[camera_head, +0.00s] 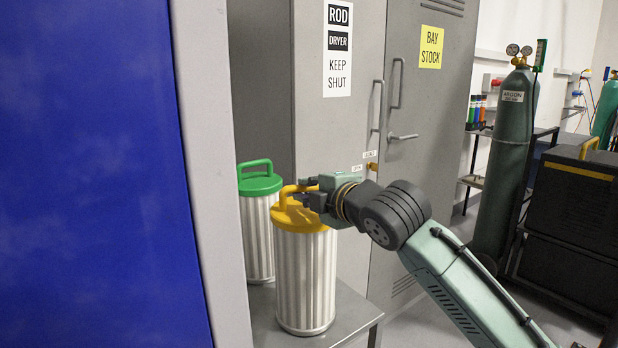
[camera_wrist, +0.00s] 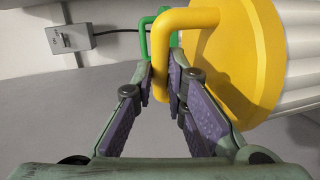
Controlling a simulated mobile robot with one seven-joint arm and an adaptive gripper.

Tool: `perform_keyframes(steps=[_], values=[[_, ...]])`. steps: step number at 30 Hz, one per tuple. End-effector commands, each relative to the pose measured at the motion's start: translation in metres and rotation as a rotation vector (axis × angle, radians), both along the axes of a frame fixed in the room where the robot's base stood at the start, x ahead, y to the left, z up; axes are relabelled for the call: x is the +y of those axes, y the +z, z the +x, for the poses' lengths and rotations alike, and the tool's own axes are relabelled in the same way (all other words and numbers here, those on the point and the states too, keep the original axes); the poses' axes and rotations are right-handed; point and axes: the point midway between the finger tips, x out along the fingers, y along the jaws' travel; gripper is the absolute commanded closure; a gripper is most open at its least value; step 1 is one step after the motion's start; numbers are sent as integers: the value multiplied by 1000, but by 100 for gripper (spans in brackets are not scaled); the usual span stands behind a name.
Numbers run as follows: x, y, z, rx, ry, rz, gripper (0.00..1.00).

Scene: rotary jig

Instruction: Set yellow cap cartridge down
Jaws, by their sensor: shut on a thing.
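The yellow cap cartridge (camera_head: 305,271) is a pleated white cylinder with a yellow cap and a loop handle. It stands upright at the grey bench, its base at or just over the surface; I cannot tell if it touches. My gripper (camera_head: 304,197) comes from the right and is shut on the yellow handle. In the wrist view, the pads of my gripper (camera_wrist: 161,92) close around the handle, with the yellow cap (camera_wrist: 235,60) to the right.
A green cap cartridge (camera_head: 258,232) stands behind and left on the grey bench (camera_head: 352,310). A blue panel (camera_head: 95,180) fills the left. Grey cabinets (camera_head: 408,110) stand behind, and an argon cylinder (camera_head: 505,160) is at right. The bench is bare right of the yellow cartridge.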

Motion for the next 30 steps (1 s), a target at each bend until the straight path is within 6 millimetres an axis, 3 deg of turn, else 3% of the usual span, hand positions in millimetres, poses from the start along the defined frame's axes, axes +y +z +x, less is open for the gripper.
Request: perform_keyframes(steps=[12,13,21,30], values=[[0,-1,-1,-10,0,2,100],[0,-3,0,-2,0,0,85],[0,-3,0,-3,0,-1,67],[0,-1,0,-4,0,0,67]])
